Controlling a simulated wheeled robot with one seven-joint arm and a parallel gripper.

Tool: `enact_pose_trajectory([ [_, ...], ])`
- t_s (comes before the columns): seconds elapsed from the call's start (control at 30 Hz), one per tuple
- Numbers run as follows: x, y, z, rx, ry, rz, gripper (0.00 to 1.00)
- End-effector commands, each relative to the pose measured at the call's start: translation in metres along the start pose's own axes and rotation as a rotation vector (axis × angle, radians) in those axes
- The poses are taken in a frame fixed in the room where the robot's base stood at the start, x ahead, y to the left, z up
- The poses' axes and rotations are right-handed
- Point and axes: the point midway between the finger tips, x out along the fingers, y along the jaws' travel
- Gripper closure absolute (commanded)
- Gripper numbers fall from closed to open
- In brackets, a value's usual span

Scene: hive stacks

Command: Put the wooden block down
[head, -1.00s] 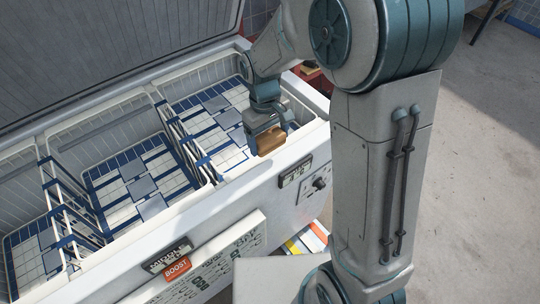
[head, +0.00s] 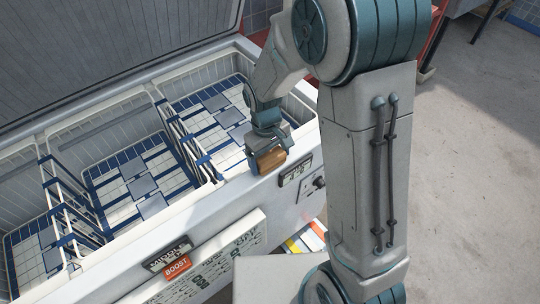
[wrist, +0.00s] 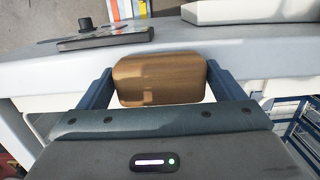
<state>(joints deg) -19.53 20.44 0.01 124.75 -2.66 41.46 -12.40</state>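The wooden block (head: 270,158) is brown with rounded edges. It also shows in the wrist view (wrist: 160,79), between the two blue fingers of my gripper (wrist: 160,88), with a finger against each end. My gripper is shut on the block. In the head view my gripper (head: 268,150) holds it at the front rim of the open chest freezer (head: 228,190), near the right basket. In the wrist view the block overlaps the pale rim. I cannot tell whether the block touches the rim.
A dark control panel (head: 295,172) and an orange BOOST label (head: 177,267) are on the front. Grey floor (head: 470,150) lies open at the right.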

Motion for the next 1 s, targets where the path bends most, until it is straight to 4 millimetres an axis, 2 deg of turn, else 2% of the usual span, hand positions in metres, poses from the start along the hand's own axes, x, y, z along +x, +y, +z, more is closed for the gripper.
enact_pose_trajectory([
  [0.37, -0.006, 0.000, 0.001, 0.000, 0.000, 0.000, 0.00],
  [0.47, -0.020, 0.000, 0.000, 0.000, 0.004, 0.001, 0.00],
  [0.8, -0.093, 0.000, 0.000, -0.001, 0.004, 0.001, 0.00],
  [1.0, -0.118, 0.000, 0.000, 0.000, 0.000, 0.000, 0.00],
])
